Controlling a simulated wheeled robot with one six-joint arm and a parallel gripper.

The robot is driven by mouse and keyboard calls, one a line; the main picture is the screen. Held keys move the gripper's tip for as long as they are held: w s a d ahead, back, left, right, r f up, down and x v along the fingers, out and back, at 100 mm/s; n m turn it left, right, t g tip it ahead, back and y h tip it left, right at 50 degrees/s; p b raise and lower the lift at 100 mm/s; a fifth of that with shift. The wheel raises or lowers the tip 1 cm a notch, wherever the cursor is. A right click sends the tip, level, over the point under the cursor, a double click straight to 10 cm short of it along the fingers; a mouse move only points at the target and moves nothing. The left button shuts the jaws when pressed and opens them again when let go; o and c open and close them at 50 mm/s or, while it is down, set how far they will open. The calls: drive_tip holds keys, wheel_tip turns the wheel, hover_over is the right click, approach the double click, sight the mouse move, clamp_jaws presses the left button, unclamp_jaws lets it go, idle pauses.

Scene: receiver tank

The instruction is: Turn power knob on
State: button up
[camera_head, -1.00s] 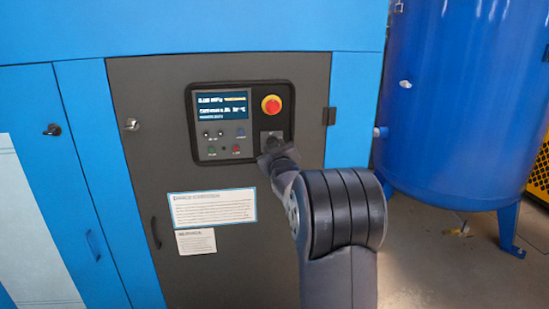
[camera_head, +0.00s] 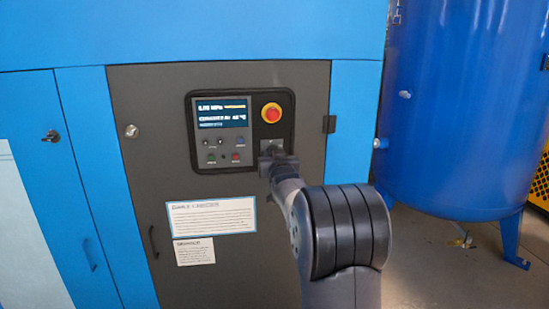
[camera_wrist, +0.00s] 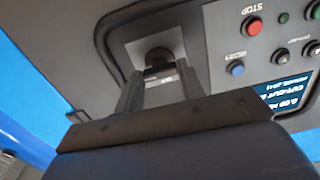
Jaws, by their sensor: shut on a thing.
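The dark power knob (camera_wrist: 158,56) sits on a small grey square plate at the end of the control panel (camera_wrist: 215,60). In the head view it is mostly hidden behind my gripper (camera_head: 272,156), below the red emergency stop button (camera_head: 271,112). In the wrist view my gripper (camera_wrist: 158,76) has one finger on each side of the knob and is shut on it. The exact angle of the knob is hard to read. The panel screen (camera_head: 222,113) is lit with text.
A red STOP button (camera_wrist: 252,26) and a blue button (camera_wrist: 236,69) lie close beside my fingers. Two white labels (camera_head: 211,215) are on the grey door below. A blue tank (camera_head: 455,120) stands at the right, with open floor in front of it.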

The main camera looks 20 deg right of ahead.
drive_tip(key=o, duration=1)
drive_tip(key=b+v, duration=0.1)
drive_tip(key=v, duration=0.9)
drive_tip(key=shift+s+b, duration=0.4)
drive_tip(key=shift+w, duration=0.15)
drive_tip(key=p+x, duration=0.2)
drive_tip(key=x, duration=0.8)
drive_tip(key=shift+w, duration=0.3)
